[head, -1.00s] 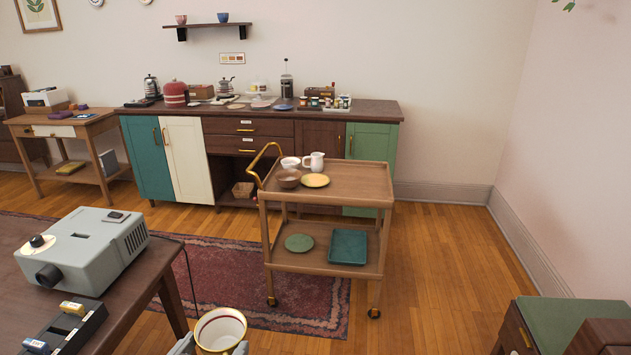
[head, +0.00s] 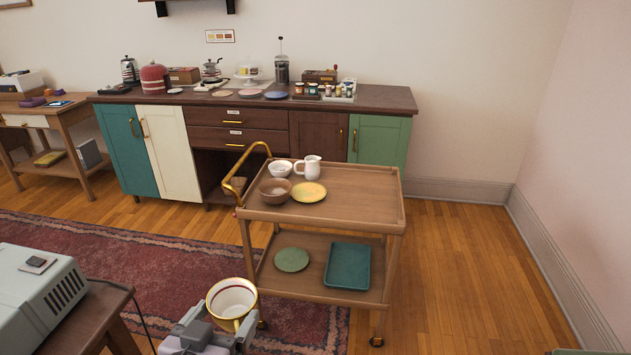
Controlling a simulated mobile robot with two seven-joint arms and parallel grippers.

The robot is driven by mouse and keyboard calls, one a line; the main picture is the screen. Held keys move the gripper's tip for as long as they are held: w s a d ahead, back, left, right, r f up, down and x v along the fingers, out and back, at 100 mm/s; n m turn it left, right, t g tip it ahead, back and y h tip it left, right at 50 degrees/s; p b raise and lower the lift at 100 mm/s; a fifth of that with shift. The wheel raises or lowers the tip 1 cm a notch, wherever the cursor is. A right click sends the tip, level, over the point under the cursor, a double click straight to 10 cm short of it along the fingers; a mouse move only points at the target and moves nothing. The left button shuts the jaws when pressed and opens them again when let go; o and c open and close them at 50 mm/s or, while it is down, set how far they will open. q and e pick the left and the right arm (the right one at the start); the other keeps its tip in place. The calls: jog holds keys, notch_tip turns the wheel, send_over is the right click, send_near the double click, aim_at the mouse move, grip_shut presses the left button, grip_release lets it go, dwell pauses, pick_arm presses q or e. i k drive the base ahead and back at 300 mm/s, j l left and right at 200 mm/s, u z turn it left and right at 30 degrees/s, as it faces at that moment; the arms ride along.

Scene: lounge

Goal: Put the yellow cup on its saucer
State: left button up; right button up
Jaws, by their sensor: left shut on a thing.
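My left gripper (head: 217,330) is at the bottom of the head view, shut on the yellow cup (head: 231,299). The cup is held with its mouth up; its inside is white with a dark red band and its rim is yellow. It is in front of the wooden trolley, apart from it. A yellow saucer (head: 309,192) lies bare on the trolley's top shelf. My right gripper is not in view.
The trolley (head: 365,190) also bears a brown bowl (head: 274,196), a white bowl (head: 280,170) and a white jug (head: 309,170) near the saucer. Its top is free on the right. Below are a green plate (head: 291,260) and a teal tray (head: 349,268). A projector (head: 40,300) stands at left.

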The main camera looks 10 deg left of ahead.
aim_at(310, 192)
jog(key=i+z, duration=0.2)
jog(key=i, duration=0.6)
jog(key=i+j+z, duration=0.2)
jog(key=i, duration=0.55)
